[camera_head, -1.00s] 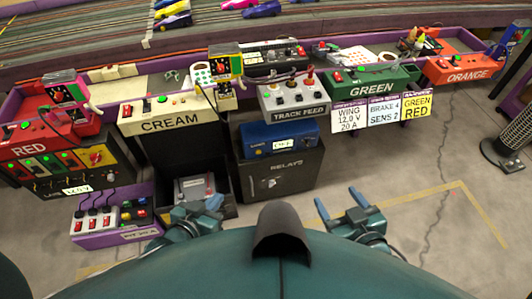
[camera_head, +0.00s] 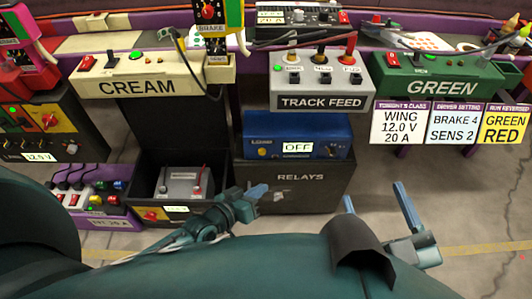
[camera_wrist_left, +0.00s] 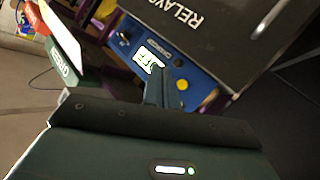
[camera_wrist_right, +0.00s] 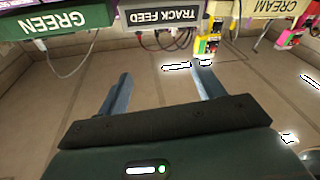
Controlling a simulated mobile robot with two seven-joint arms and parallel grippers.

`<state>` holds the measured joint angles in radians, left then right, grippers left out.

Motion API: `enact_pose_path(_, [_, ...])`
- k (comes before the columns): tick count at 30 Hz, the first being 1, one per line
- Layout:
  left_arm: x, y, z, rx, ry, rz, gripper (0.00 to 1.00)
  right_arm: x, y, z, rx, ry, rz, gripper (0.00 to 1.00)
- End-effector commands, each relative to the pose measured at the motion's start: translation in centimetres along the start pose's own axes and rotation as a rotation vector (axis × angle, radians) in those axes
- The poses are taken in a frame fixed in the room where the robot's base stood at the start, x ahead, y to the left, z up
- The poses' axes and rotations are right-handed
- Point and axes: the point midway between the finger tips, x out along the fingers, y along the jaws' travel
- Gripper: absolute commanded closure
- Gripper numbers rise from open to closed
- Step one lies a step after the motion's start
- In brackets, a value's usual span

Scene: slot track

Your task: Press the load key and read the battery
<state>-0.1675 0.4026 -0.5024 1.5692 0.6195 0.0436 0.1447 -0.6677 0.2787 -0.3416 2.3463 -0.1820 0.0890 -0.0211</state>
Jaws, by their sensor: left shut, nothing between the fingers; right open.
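A blue box (camera_head: 300,138) stands on the dark RELAYS cabinet (camera_head: 325,190); its display reads OFF, with a knob to the right and a yellow button to the left. No label reading load is legible. My left gripper (camera_head: 268,193) is shut and empty, in front of the RELAYS cabinet. In the left wrist view its tips overlap the blue box (camera_wrist_left: 205,85); contact cannot be told. My right gripper (camera_head: 374,194) is open and empty, right of the cabinet.
A purple-edged box with several switches (camera_head: 97,198) stands at lower left. The CREAM (camera_head: 140,86), TRACK FEED (camera_head: 318,104) and GREEN (camera_head: 440,88) consoles line the bench above. Label cards (camera_head: 398,123) hang under GREEN. Floor right of the cabinet (camera_head: 460,200) is clear.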

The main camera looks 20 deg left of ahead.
Motion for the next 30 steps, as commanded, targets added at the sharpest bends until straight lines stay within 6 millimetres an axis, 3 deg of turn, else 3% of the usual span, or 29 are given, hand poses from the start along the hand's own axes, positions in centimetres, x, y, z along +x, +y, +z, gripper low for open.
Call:
enact_pose_path(8, [0.4, -0.3, -0.2, 0.003, 0.0, 0.0, 1.0, 0.0, 0.0, 0.2, 0.007, 0.003, 0.0, 0.33])
enact_pose_path(21, [4.5, -3.3, -2.9, 0.004, 0.003, 0.0, 1.0, 0.3, -0.7, 1.2, 0.1, 0.042, -0.009, 0.33])
enact_pose_path(30, [6.0, -4.4, -4.3, 0.002, -0.001, 0.0, 1.0, 0.6, -0.6, 0.0, 0.134, 0.079, -0.018, 0.33])
